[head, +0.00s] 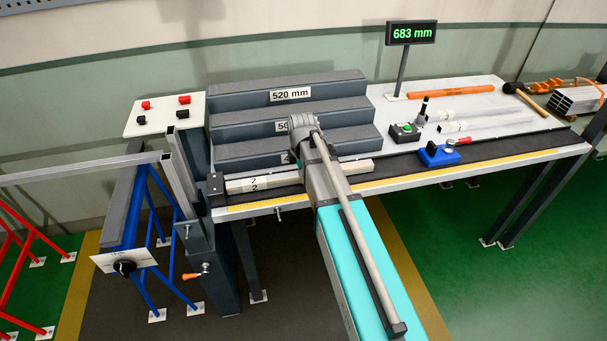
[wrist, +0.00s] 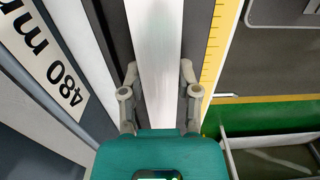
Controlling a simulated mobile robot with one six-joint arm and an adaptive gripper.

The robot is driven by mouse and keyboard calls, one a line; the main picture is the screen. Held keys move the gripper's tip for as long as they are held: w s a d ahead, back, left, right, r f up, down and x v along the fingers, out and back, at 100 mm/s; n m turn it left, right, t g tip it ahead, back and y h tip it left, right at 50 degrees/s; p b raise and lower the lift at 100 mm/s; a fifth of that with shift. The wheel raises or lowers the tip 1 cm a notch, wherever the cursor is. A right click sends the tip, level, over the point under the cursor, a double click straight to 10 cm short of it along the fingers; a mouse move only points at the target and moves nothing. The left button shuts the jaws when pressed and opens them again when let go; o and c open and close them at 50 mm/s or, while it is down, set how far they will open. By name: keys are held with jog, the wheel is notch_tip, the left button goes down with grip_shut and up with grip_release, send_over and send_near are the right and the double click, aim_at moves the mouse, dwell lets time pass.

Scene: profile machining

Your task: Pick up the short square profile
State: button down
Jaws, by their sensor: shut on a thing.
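The square profile (wrist: 160,40) is a pale, shiny metal bar running up the middle of the wrist view. My gripper (wrist: 159,75) has one finger on each side of it and is shut on it. In the head view a pale bar (head: 355,171) lies along the bench front at the foot of the steps, showing on both sides of my arm. Its left part carries a paper label. My arm hides the gripper and the middle of the bar there. I cannot tell whether the bar is lifted off the bench.
Grey steps with length labels (head: 289,95) stand behind the bar. A yellow scale strip (wrist: 213,45) runs along the bench front. A dark end block (head: 215,183) is at the bar's left end. A blue device (head: 438,155) and a green-button box (head: 405,133) are to the right.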

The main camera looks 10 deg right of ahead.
jog(key=shift+d+r, duration=0.3)
jog(key=shift+r, duration=0.1)
jog(key=d+r+p, duration=0.2)
jog(key=d, duration=0.1)
jog(key=s+d+r+p, duration=0.1)
jog(key=d+r+p, duration=0.1)
jog(key=d, duration=0.2)
jog(key=d+r+p, duration=0.2)
jog(key=d, duration=0.2)
jog(key=shift+s, duration=0.4)
jog(key=shift+s+d+r+p, duration=0.15)
jog(key=shift+d+p, duration=0.15)
jog(key=shift+d, duration=0.15)
jog(key=shift+d+r+p, duration=0.15)
jog(key=shift+d+p, duration=0.1)
jog(key=shift+d, duration=0.15)
jog(key=shift+a, duration=0.2)
